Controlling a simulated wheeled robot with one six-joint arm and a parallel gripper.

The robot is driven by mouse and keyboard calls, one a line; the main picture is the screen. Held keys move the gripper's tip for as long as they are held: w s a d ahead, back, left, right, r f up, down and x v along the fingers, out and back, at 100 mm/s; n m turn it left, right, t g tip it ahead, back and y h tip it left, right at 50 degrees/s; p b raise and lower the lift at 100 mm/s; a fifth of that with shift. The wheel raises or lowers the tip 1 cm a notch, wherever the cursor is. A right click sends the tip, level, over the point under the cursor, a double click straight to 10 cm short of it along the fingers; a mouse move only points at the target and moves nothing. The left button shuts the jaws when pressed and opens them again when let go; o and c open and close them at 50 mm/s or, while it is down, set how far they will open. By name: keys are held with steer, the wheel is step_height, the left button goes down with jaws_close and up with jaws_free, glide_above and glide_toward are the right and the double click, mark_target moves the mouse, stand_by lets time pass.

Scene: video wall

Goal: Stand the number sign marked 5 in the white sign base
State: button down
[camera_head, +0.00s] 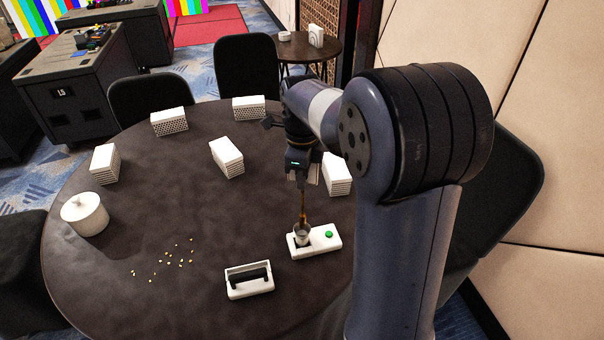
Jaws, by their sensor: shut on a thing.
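My gripper (301,186) points down over the right part of the round dark table. It is shut on a slim brown thing (302,212), whose lower end is at or in a small metal cup (301,236). The cup stands on a white base (326,248) with a green button. I cannot tell whether the brown thing touches the cup. A white holder (249,292) with a dark piece in it sits nearer, to the left. I can read no sign marked 5, and I cannot tell which white piece is the sign base.
Several white blocks with patterned sides (226,158) stand across the table (180,220). A white lidded pot (85,214) is at the left. Small yellow bits (164,262) lie scattered. Black chairs (246,65) surround the table.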

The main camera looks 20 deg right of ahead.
steer(key=b, duration=0.2)
glide_above(302, 213)
steer(key=shift+w+f, duration=0.2)
steer(key=shift+f, duration=2.2)
steer(key=shift+f+b, duration=1.55)
steer(key=shift+f, duration=0.55)
steer(key=c, duration=1.5)
jaws_free()
step_height(302, 213, up, 11)
steer(key=shift+f+p, duration=0.1)
steer(key=shift+p, duration=0.2)
